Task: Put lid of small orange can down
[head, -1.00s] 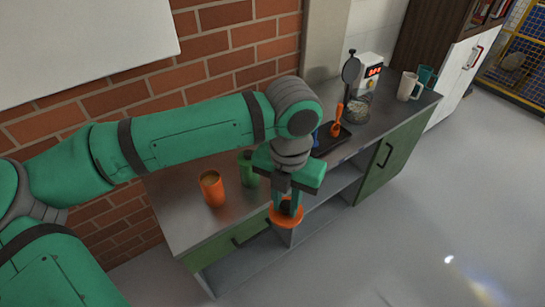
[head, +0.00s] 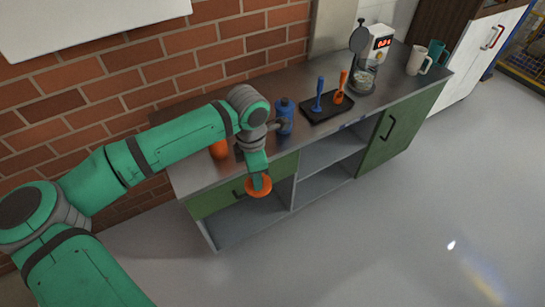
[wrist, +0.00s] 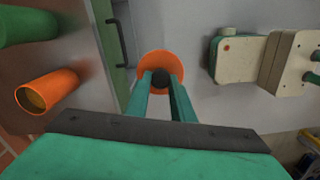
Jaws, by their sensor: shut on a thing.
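The orange lid (head: 258,191) with its dark knob hangs in the air just off the counter's front edge. My gripper (head: 261,179) points down and is shut on the knob. In the wrist view my gripper's two green fingers (wrist: 161,88) pinch the knob, with the orange lid (wrist: 160,58) around it over the floor. The small orange can (head: 219,150) stands on the counter behind my arm, partly hidden. In the wrist view the orange can (wrist: 47,93) is open and brownish inside, left of the lid and apart from it.
A green can (wrist: 28,26) stands near the orange one, hidden in the head view. A blue bottle (head: 285,116) stands right of my wrist. Farther right are a black tray (head: 327,113) with two scoops, a white machine (head: 375,45) and mugs. Bare counter (head: 200,177) shows at left.

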